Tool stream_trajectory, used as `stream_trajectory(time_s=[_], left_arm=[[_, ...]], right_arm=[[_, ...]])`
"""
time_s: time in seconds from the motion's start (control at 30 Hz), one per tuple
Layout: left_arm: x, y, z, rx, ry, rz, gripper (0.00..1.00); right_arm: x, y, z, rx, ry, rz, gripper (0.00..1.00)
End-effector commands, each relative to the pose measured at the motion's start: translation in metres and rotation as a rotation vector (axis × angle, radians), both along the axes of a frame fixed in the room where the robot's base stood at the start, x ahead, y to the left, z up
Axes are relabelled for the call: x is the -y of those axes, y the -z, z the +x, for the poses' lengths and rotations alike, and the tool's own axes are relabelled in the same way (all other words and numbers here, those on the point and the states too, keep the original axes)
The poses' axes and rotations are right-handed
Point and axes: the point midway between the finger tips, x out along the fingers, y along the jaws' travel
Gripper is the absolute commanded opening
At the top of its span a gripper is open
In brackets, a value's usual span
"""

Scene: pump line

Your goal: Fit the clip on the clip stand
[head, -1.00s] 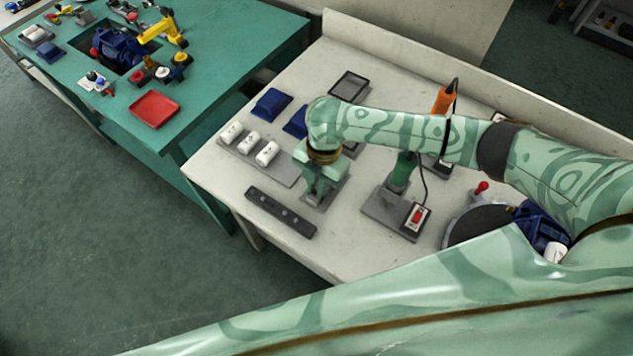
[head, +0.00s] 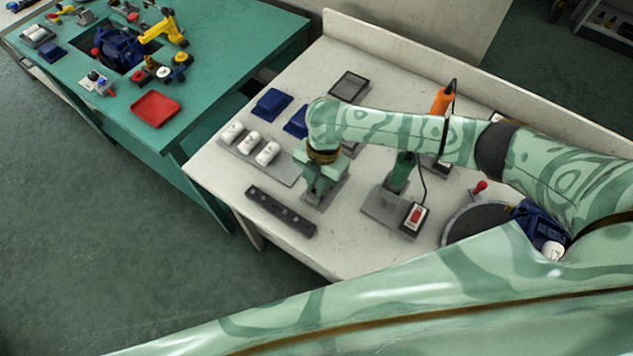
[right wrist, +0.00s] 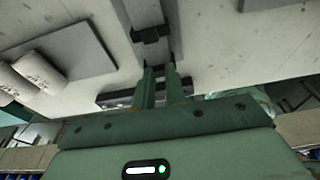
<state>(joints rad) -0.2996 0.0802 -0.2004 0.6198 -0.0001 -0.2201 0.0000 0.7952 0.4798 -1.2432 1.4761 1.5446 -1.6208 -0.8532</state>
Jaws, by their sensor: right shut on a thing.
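My right gripper (head: 319,196) points down over a small grey stand plate (head: 333,192) near the front edge of the white table. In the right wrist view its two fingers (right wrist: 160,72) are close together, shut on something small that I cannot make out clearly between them. Just beyond the fingertips, a black clip-like piece (right wrist: 150,33) sits across a grey bar (right wrist: 143,10), which looks like part of the clip stand. I cannot tell whether the fingers touch this black piece. In the head view the clip is hidden by the gripper. My left gripper is not in view.
A grey plate with white cylinders (head: 250,148) lies left of the gripper, and a dark strip (head: 281,211) in front. Blue blocks (head: 271,104) and a black tray (head: 349,86) are behind. A switch box (head: 415,217) and round turntable (head: 478,222) stand to the right.

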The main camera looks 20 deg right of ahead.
Motion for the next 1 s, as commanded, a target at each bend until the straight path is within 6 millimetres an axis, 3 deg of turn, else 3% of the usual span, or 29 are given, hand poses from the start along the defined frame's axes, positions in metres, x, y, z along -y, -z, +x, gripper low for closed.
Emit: stream_trajectory(time_s=[0.37,0.4,0.5,0.8,1.0], left_arm=[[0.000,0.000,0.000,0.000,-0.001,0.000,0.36],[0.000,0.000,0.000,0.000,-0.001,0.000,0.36],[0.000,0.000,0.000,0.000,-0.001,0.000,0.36],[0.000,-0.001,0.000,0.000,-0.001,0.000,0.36],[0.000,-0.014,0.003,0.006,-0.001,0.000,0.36]], right_arm=[[0.000,0.002,0.000,0.000,0.000,0.000,0.00],[0.000,0.002,0.000,0.000,0.000,0.000,0.16],[0.000,0.002,0.000,0.000,0.000,0.000,0.38],[0.000,0.001,0.000,0.000,0.000,0.000,0.38],[0.002,-0.013,0.002,0.001,0.001,0.000,0.38]])
